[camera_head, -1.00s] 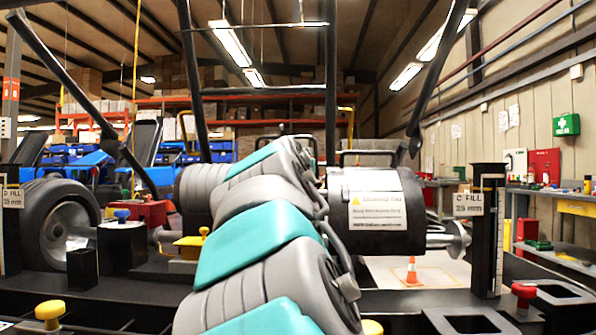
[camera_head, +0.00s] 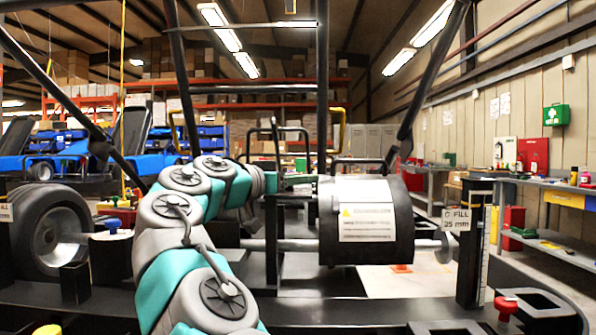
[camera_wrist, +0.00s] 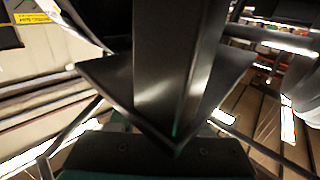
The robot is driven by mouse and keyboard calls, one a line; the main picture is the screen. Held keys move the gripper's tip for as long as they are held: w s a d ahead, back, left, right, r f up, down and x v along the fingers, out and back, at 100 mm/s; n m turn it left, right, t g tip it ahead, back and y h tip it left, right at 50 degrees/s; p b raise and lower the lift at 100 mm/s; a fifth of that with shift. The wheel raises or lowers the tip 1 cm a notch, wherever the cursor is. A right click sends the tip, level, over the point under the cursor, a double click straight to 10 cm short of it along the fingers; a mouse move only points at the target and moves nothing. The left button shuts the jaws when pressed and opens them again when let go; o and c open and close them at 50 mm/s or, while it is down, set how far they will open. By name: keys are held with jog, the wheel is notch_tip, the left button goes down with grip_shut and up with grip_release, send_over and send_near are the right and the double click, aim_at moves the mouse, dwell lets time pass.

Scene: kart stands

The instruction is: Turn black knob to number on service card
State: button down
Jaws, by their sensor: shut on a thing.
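My gripper (camera_head: 296,183) is left of the drum's upper edge, near dark upright bars of the frame. It is shut on a dark thing (camera_wrist: 165,65), which looks like a smooth bar in the wrist view; I cannot tell what it is. I cannot pick out a black knob with certainty. A red knob (camera_head: 507,304) stands at front right and a blue knob (camera_head: 113,225) at left.
A black tyre (camera_head: 35,225) stands at left. Slanted black tubes (camera_head: 427,85) and an upright tube (camera_head: 322,100) rise around my arm. A post with a fill sign (camera_head: 457,219) stands at right.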

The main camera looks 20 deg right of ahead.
jog(key=shift+s+r+m+g+h+p, duration=0.15)
jog(key=shift+m+g+h+p, duration=0.1)
jog(key=shift+m+g+p, duration=0.3)
jog(key=shift+s+m+g+h+p, duration=0.1)
jog(key=shift+m+g+h+p, duration=0.2)
jog(key=shift+g+p, duration=0.4)
jog(key=shift+c, duration=2)
grip_release()
jog(key=shift+d, duration=0.1)
jog(key=shift+v, duration=3.9)
